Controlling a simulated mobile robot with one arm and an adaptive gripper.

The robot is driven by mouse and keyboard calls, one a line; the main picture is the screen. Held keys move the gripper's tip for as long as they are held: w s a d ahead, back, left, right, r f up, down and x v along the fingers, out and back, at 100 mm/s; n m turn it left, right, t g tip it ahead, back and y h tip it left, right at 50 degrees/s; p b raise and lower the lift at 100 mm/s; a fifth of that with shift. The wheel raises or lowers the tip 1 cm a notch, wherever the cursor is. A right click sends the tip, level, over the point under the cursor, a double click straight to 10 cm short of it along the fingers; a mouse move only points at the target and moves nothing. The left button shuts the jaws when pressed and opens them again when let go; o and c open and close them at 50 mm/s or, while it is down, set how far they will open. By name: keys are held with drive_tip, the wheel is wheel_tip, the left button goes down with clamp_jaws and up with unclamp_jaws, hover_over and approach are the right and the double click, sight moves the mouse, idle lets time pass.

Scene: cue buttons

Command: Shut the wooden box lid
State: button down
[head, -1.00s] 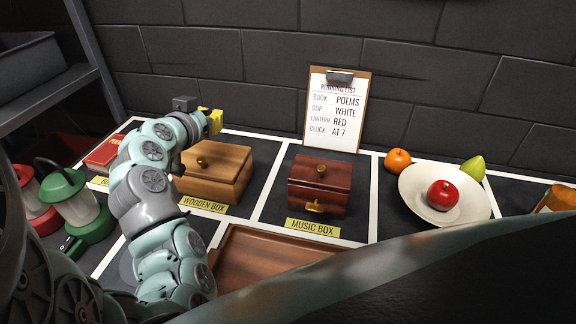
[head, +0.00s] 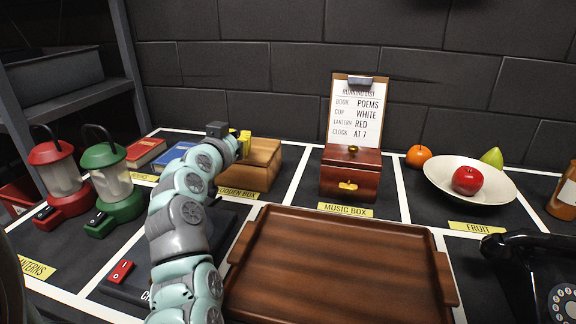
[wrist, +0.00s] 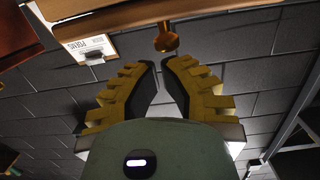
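The wooden box (head: 264,168) stands at the back, left of the music box, behind its yellow label. Its lid (head: 266,151) looks low and about level; whether a small gap is left under it I cannot tell. My gripper (head: 244,143) is at the box's left end, near lid height, partly hiding the box. In the wrist view, which looks inverted, the brass knob (wrist: 166,39) shows on the wood edge (wrist: 215,10), just beyond my fingertips. The two yellow fingers (wrist: 160,66) are apart by a narrow gap, with nothing between them.
The music box (head: 350,176) with a brass knob stands to the right, the clipboard (head: 356,110) behind it. A wooden tray (head: 335,265) lies in front. A blue book (head: 172,160), red book (head: 146,152) and two lanterns (head: 112,190) are at left.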

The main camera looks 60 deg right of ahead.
drive_tip(key=shift+s+a+f, duration=0.1)
drive_tip(key=shift+f, duration=0.25)
idle(0.3)
